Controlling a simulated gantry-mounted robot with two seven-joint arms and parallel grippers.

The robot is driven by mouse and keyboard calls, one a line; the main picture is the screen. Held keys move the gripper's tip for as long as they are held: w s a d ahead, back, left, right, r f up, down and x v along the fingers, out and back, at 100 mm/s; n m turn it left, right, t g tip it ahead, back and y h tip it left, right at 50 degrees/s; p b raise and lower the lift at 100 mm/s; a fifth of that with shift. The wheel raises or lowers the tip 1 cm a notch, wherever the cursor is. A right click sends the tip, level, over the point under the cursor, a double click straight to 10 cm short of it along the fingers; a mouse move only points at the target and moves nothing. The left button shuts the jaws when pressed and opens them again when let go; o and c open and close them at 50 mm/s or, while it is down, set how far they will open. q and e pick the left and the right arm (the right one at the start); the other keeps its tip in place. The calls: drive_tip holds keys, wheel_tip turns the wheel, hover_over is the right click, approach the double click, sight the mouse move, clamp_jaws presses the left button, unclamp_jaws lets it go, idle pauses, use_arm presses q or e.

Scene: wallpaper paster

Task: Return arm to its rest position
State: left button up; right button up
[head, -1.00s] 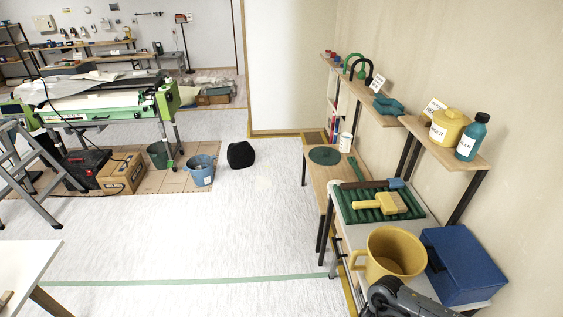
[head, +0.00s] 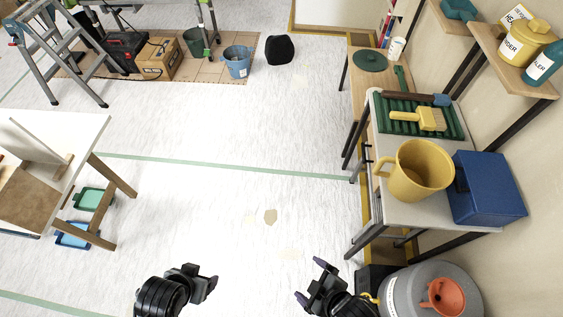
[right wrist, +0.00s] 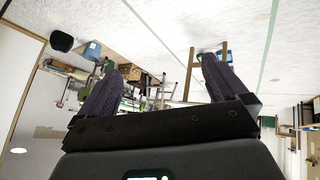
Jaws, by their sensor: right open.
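My right gripper (head: 311,281) is at the bottom middle of the head view, with its two fingers spread apart and nothing between them. In the right wrist view the fingers (right wrist: 158,80) also stand wide apart and empty, with the room upside down beyond. My left gripper (head: 205,283) is at the bottom left of the head view; I cannot tell how far its fingers are apart. Both grippers appear over open floor, clear of the tables.
A white table (head: 85,130) is at left.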

drive_tip(key=s+d+r+m+g+h+p, duration=0.1)
drive_tip(key=d+r+m+h, duration=0.15)
drive_tip(key=d+m, duration=0.4)
drive_tip(key=s+d+r+m+g+h+p, duration=0.1)
drive_tip(key=d+r+m+h, duration=0.1)
drive_tip(key=d+r+m, duration=0.45)
wheel_tip(320, 180, up, 12)
drive_tip(key=d+n+p, duration=0.1)
drive_tip(key=p, duration=1.3)
drive_tip(key=shift+d, duration=0.35)
